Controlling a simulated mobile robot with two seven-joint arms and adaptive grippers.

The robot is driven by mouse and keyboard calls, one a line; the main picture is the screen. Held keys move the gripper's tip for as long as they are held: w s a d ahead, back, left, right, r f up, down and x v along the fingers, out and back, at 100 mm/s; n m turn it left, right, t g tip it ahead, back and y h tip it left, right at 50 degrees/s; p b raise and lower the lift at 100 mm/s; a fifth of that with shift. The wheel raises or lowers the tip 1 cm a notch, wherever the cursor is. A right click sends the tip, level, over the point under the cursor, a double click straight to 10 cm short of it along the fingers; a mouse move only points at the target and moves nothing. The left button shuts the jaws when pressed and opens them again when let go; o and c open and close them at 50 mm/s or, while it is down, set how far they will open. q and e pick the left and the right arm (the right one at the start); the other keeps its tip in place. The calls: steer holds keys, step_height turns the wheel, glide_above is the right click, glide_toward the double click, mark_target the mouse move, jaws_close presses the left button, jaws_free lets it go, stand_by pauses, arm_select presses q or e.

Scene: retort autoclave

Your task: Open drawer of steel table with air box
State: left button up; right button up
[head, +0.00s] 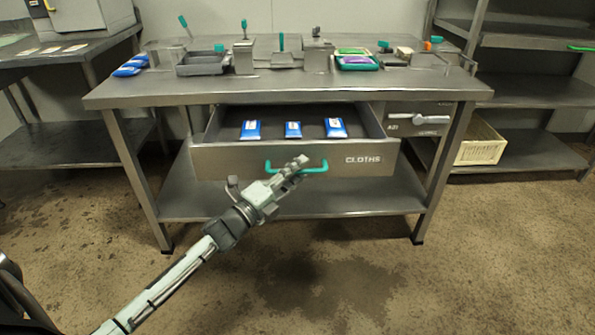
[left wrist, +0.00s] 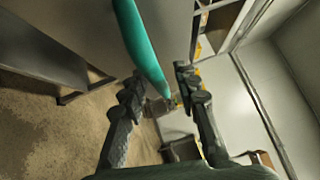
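The steel table (head: 270,90) stands ahead. Its wide drawer (head: 230,161), marked CLOTHS, is pulled out and shows several blue and white packets (head: 293,130) inside. A teal bar handle (head: 318,168) is on the drawer front. My left gripper (head: 268,175) is at the left part of this handle. In the left wrist view the fingers are apart, and the handle (left wrist: 142,42) reaches down toward the gap between them; contact cannot be told. No thing labelled air box is readable. My right gripper is not in view.
Trays and teal-handled tools stand on the tabletop. A smaller front panel (head: 425,128) with a pale lever (head: 392,128) is right of the drawer. A cream crate (head: 480,148) sits on the right shelf rack. The floor before the table is clear.

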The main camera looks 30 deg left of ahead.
arm_select(q)
steer(key=v, duration=1.2)
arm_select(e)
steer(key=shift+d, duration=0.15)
arm_select(q)
steer(key=s+f+n+g+y, duration=0.3)
steer(key=f+n+g+y, duration=0.1)
steer(key=f+n, duration=0.4)
steer(key=s+f+n+g+y, duration=0.2)
steer(key=f+n+g+y, duration=0.15)
steer(key=f+n, duration=0.5)
steer(key=s+d+f+n+g, duration=0.2)
steer(key=s+d+f+g, duration=0.1)
steer(key=s+f+g, duration=0.1)
steer(key=s+d+f+n+g+h, duration=0.1)
steer(key=s+d+f+n+g, duration=0.1)
steer(key=s+d+f+g, duration=0.2)
steer(key=s+f, duration=0.3)
steer(key=s, duration=0.2)
steer(key=shift+s, duration=0.35)
steer(key=shift+a+r, duration=0.1)
steer(key=shift+a, duration=0.05)
